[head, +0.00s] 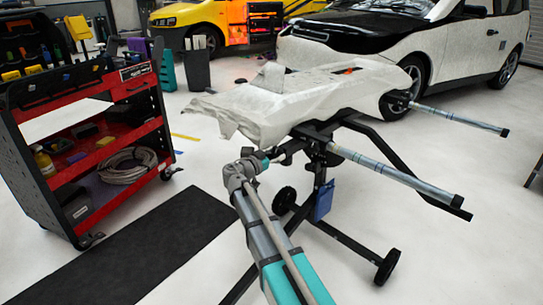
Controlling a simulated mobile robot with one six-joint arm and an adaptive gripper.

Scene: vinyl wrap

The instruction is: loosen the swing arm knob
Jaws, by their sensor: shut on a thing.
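My arm reaches up from the bottom of the head view. My gripper (287,153) is small and dark, at the near side of the black stand (318,158), just below the white-wrapped car part (300,98). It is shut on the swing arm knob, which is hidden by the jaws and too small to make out. The stand's black swing arms (385,148) spread to the right, with long grey tubes (390,172) beside them.
A red and black tool cart (95,130) stands at the left, by a dark floor mat (135,250). The stand's wheeled legs (345,240) spread over the floor near my arm. A white and black car (400,45) is behind. Floor at the lower right is clear.

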